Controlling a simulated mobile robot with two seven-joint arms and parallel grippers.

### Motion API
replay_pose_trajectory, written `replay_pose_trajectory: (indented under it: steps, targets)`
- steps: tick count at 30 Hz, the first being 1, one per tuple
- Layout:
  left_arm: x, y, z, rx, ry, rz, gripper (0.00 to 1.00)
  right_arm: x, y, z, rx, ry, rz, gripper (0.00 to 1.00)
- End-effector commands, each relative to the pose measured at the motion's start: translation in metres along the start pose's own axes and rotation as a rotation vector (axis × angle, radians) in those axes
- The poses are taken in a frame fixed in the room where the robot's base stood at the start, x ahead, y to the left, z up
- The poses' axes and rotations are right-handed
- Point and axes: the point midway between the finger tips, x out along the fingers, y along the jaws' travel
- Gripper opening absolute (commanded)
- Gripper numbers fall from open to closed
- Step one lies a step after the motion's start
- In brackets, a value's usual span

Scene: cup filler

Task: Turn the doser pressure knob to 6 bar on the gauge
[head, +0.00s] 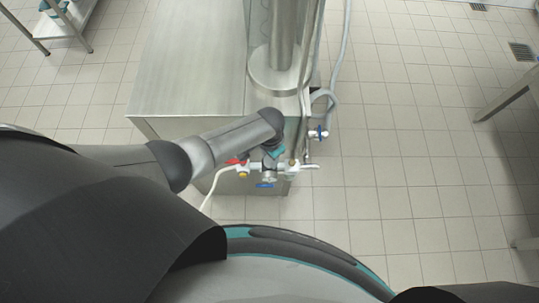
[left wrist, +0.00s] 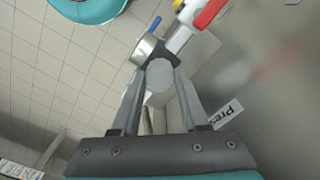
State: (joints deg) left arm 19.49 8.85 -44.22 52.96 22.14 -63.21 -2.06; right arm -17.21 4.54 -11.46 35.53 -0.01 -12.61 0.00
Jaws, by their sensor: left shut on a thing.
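The doser pressure knob (left wrist: 160,75) is a round grey knob in the left wrist view. My left gripper (left wrist: 160,85) is shut on it, with one finger on each side. The gauge (left wrist: 147,50) is a round metal-rimmed body just beyond the knob, seen from the side, so its dial and needle cannot be read. In the head view my left gripper (head: 273,152) reaches down to the valve assembly on the machine's front, and my wrist hides the knob there. My right gripper is not in view.
A red lever (head: 237,161) and a blue lever (head: 265,185) sit close to the gripper. Another blue-handled valve (head: 318,134) is to the right, with a grey hose (head: 333,95). The steel cabinet (head: 190,60) stands behind.

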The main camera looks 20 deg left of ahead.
Motion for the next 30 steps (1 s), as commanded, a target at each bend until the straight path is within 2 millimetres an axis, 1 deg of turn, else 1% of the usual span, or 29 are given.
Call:
replay_pose_trajectory:
  steps: [6,12,29,30]
  targets:
    - [0.0008,0.0007,0.0013,0.13,-0.003,0.002,0.0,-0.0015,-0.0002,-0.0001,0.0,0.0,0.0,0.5]
    - [0.0007,0.0007,0.0009,0.199,-0.002,0.002,0.0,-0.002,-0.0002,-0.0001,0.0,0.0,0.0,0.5]
    - [0.0008,0.0007,0.0008,0.228,-0.001,0.002,0.0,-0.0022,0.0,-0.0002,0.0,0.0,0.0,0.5]
    - [0.0008,0.0007,0.0008,0.228,-0.001,0.002,0.46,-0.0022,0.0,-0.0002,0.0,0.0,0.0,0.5]
